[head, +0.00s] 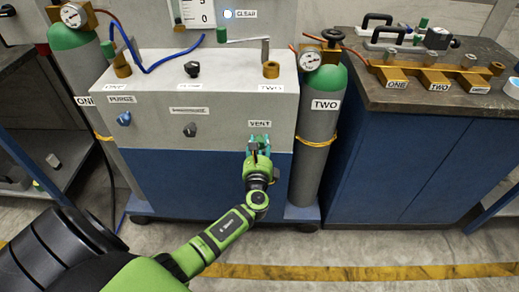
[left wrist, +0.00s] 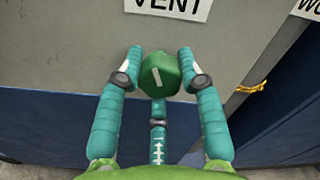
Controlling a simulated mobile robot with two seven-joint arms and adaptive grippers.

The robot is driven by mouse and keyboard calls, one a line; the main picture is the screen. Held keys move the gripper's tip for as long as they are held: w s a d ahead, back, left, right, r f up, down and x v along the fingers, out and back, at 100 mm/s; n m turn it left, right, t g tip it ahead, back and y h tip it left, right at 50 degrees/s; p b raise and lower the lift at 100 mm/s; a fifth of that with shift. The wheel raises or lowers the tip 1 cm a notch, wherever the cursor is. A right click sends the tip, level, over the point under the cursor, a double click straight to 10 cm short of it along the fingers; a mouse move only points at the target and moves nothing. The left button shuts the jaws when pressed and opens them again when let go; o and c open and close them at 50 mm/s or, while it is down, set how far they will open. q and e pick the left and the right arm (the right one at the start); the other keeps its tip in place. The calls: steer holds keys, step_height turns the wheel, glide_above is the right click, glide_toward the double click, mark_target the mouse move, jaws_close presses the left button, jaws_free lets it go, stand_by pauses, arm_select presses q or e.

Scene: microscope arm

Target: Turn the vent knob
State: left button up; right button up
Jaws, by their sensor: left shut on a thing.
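In the head view my left gripper (head: 259,145) hides most of the knob. My right gripper is not in view.
The PURGE knob (head: 124,119) and a dark middle knob (head: 190,130) are on the same grey panel (head: 215,145). Gas cylinder TWO (head: 318,135) stands close right of the vent knob. A dark bench (head: 425,100) with brass fittings is farther right.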

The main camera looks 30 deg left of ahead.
arm_select(q)
steer(key=n+b, duration=0.2)
steer(key=n, duration=0.1)
steer(key=n+b, duration=0.3)
steer(key=shift+a+n, duration=0.2)
steer(key=shift+n, duration=0.2)
steer(key=shift+n+b, duration=0.4)
steer(key=shift+b, duration=0.05)
steer(key=n+b, duration=0.2)
steer(key=shift+n, duration=0.3)
steer(key=shift+r+n+b, duration=0.15)
steer(key=shift+n+b, duration=0.85)
steer(key=shift+n, duration=0.9)
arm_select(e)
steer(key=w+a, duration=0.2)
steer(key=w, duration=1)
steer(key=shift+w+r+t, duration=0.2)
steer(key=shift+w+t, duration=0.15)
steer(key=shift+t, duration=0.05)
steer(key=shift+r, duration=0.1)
arm_select(q)
steer(key=o, duration=1.2)
steer(key=shift+s+a, duration=0.1)
steer(key=shift+c, duration=0.2)
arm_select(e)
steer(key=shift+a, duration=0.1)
